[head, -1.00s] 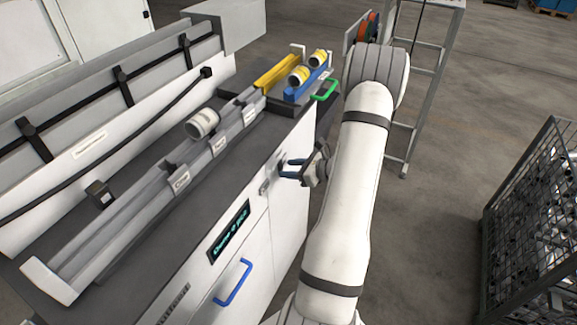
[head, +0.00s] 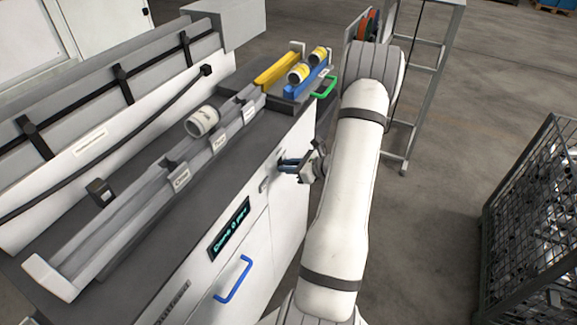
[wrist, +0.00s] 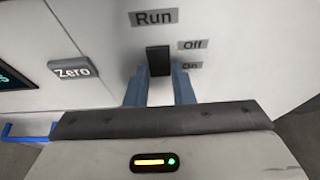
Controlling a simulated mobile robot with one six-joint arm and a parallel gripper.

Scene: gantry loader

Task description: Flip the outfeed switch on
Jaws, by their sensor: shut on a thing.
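A black switch lever (wrist: 158,62) stands out of the white cabinet front in the wrist view, under a "Run" label (wrist: 153,18). An "Off" label (wrist: 193,45) and a lower label that seems to read "On" (wrist: 192,66) are to its right. My gripper (wrist: 159,86) has its two blue fingers on either side of the lever, shut on it.
A "Zero" label (wrist: 74,70) and a dark display (head: 229,228) are left of the switch. A blue handle (head: 233,278) sticks out lower on the cabinet (head: 262,235). A green handle (head: 326,88) is at its far end. A wire cage (head: 530,230) stands right; floor between is clear.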

